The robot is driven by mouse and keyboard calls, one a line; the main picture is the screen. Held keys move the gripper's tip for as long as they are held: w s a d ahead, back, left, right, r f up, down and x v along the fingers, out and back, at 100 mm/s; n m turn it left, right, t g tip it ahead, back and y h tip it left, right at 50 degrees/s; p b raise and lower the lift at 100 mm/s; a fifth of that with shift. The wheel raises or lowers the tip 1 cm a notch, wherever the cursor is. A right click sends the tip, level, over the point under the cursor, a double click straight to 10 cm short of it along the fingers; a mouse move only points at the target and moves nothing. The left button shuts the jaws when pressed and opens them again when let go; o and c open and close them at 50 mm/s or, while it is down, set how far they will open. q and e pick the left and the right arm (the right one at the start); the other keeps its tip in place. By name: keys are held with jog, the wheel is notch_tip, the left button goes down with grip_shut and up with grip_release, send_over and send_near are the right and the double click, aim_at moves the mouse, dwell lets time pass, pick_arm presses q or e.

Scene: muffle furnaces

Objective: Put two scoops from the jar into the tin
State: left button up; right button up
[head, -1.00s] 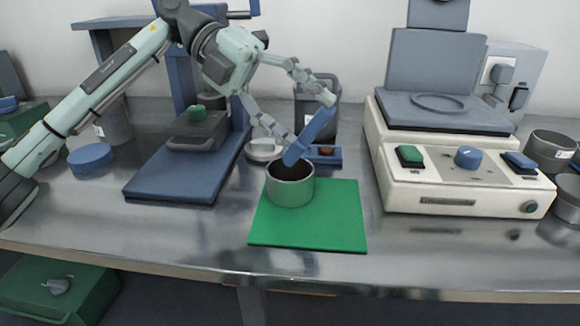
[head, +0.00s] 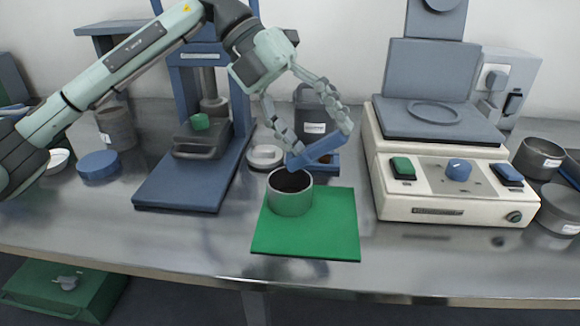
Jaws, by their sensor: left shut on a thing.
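My left gripper (head: 308,130) is shut on a blue scoop (head: 320,149). The scoop is tilted slightly, its lower left end just above the far rim of an open grey cylindrical container (head: 290,199). This container has a dark inside and stands upright on a green mat (head: 332,226). A dark grey handled container with a label (head: 314,124) stands behind the gripper, partly hidden by it. I cannot tell from looks alone which vessel is the jar and which the tin. Whether the scoop holds anything cannot be seen. My right gripper is not in view.
A blue press-like stand (head: 185,182) is left of the mat, with a blue round lid (head: 98,165) beyond it. A cream device (head: 450,196) with a grey plate is on the right, beside grey pots (head: 538,157). The front bench strip is clear.

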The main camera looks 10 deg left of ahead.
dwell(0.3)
pick_arm(q)
jog(key=shift+d+r+y+p, duration=0.1)
jog(key=shift+d+y+p, duration=0.2)
jog(key=shift+y, duration=0.1)
jog(key=shift+s+d+f+t+y, duration=0.35)
jog(key=shift+d+f+t+y, duration=0.25)
jog(key=shift+y, duration=0.6)
jog(key=shift+d+f, duration=0.1)
jog(key=shift+f, duration=0.05)
jog(key=f+y, duration=0.1)
jog(key=d+f+t+y, duration=0.1)
jog(key=y, duration=0.1)
jog(key=shift+s+d+y, duration=0.15)
jog(key=shift+d+y, duration=0.05)
jog(key=shift+y, duration=0.1)
